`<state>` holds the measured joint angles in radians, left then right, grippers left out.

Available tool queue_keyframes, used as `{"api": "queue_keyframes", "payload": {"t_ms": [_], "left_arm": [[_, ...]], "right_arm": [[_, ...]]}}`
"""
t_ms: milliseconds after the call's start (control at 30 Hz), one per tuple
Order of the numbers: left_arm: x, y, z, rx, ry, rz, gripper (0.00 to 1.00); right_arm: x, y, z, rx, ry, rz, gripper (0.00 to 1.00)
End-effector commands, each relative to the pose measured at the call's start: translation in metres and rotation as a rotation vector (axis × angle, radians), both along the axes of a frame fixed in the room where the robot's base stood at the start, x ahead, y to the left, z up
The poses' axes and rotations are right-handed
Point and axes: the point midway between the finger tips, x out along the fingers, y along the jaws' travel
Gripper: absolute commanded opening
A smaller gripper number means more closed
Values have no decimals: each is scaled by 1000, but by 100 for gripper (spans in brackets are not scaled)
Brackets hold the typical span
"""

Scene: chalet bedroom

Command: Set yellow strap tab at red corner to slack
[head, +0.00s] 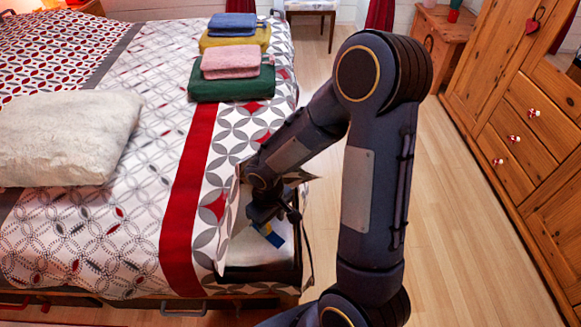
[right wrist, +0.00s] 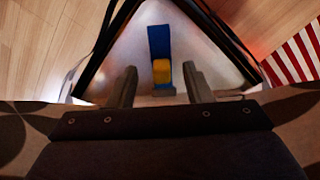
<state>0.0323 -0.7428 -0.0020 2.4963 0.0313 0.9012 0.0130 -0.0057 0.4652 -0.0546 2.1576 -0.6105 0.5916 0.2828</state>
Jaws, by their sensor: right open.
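A yellow strap tab (right wrist: 161,72) sits on a blue strap (right wrist: 160,42), fixed to a pale triangular surface at the bed's corner. In the head view the blue strap (head: 275,239) shows below my right gripper (head: 266,216), with a bit of yellow beside it. In the right wrist view my right gripper (right wrist: 159,76) is open, one finger on each side of the tab, with gaps on both sides. I cannot tell whether the fingers are at the tab's depth. A small grey block lies below the tab. My left gripper is not in view.
The bedspread's red band (head: 187,200) runs beside the corner, where the cover is lifted. Folded towels (head: 232,62) and a pale cushion (head: 65,135) lie on the bed. A wooden dresser (head: 530,120) stands at right; the floor (head: 445,190) between is clear.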

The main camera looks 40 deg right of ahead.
Motion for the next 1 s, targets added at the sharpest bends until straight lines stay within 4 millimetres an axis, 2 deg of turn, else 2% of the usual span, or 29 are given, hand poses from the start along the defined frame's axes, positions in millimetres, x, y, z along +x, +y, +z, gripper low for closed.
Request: {"api": "queue_keyframes", "payload": {"t_ms": [33, 367, 1000], "left_arm": [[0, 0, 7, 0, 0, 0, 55], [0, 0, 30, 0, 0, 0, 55], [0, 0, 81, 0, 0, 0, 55]], "right_arm": [[1, 0, 15, 0, -5, 1, 45], [-8, -5, 81, 28, -40, -50, 45], [-49, -9, 203, 147, -172, -195, 45]]}}
